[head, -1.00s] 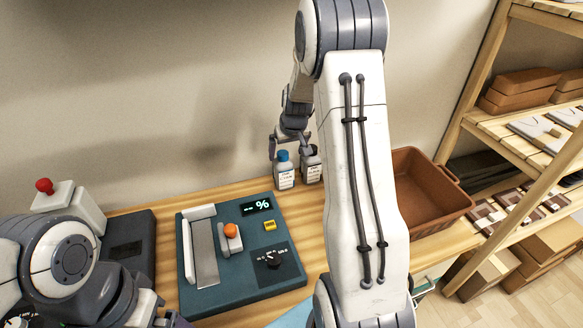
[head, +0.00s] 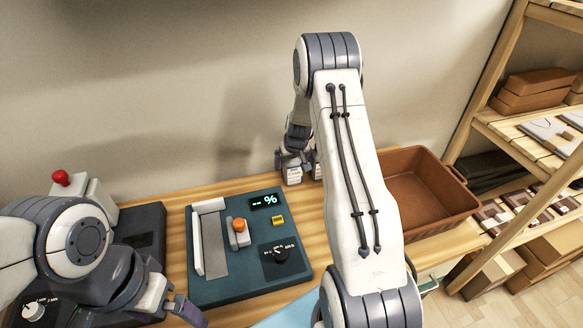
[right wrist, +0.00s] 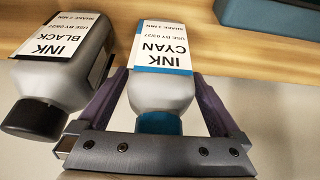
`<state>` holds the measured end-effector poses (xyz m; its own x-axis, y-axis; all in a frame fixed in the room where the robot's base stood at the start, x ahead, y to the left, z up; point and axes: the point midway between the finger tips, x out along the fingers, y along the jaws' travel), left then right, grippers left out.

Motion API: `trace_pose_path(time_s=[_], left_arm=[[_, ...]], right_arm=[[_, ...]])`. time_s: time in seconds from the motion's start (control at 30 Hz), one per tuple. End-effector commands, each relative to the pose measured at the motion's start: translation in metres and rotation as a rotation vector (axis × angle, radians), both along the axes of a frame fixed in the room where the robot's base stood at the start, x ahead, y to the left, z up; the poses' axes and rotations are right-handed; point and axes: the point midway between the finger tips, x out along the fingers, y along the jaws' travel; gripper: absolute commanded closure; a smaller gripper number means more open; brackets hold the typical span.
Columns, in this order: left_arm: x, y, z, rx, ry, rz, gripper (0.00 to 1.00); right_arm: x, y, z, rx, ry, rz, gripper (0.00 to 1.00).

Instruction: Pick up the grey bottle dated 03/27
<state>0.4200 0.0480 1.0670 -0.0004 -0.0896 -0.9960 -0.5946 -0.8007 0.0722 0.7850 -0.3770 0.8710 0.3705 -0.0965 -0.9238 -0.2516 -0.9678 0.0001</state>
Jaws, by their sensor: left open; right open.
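In the right wrist view, a grey bottle with a black cap (right wrist: 40,85) is labelled INK BLACK. Right of it, a pale bottle with a blue cap (right wrist: 160,90) is labelled INK CYAN. The black bottle is just outside the left finger. In the head view, my right gripper (head: 292,160) hides the bottles' tops. My left gripper (head: 184,306) is open and empty at the lower left.
A teal press panel (head: 240,275) with an orange knob and display stands left of the bottles. A dark machine with a red button (head: 60,177) is at the far left. A brown bin (head: 425,190) is at right, beyond my right arm. Wooden shelves (head: 500,120) stand farther right.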

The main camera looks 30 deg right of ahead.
Motion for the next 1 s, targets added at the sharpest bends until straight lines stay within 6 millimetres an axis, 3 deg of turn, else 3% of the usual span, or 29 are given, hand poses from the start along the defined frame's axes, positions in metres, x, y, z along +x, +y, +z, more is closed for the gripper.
trace_pose_path(time_s=[0.13,0.4,0.73,1.0], left_arm=[[0.0,0.0,0.0,0.0,0.0,0.0,0.0],[0.0,0.0,0.0,0.0,0.0,0.0,0.0],[0.0,0.0,0.0,0.0,0.0,0.0,0.0],[0.0,0.0,-0.002,0.0,0.0,0.0,0.0]], right_arm=[[0.0,0.0,0.0,0.0,0.0,-0.001,0.0],[0.0,0.0,0.0,0.0,0.0,-0.001,1.0],[0.001,-0.001,0.006,-0.001,-0.004,-0.001,1.0],[0.001,-0.001,0.052,-0.003,-0.008,0.0,1.0]])
